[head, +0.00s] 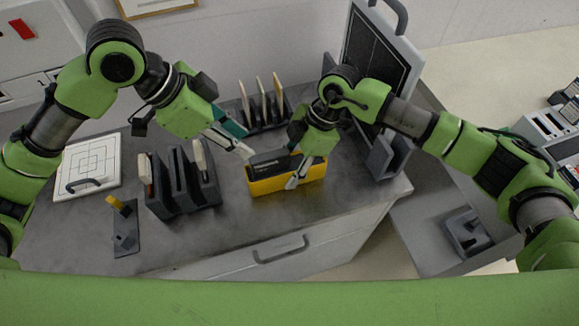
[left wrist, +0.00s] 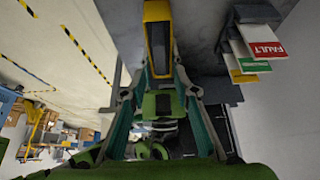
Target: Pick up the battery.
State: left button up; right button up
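A yellow block with a dark top (head: 270,184), which looks like the battery, sits on the grey worktop (head: 232,220). It also shows in the left wrist view (left wrist: 157,12), beyond my fingers. My left gripper (head: 244,138) is just left of and behind the block. In the left wrist view its teal fingers (left wrist: 160,88) stand wide apart with no object held between them. My right gripper (head: 296,168) is over the block's right part. One fingertip is against or close to the front face. The other finger is hidden, so its grip is unclear.
A dark rack (head: 183,190) with upright slots stands left of the block. A rack with thin cards (head: 263,106) is behind. A white board (head: 87,168) lies far left. A dark panel (head: 377,62) stands at back right. A small stand with a yellow tip (head: 124,228) is front left.

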aim_at(265, 156)
pick_arm(q)
jog(key=shift+o, duration=1)
jog(key=shift+y, duration=0.6)
jog(key=x, duration=0.5)
jog(key=d+x, duration=0.1)
jog(key=x, duration=0.4)
jog(key=shift+d+r, duration=0.1)
jog(key=shift+r, duration=0.05)
grip_shut()
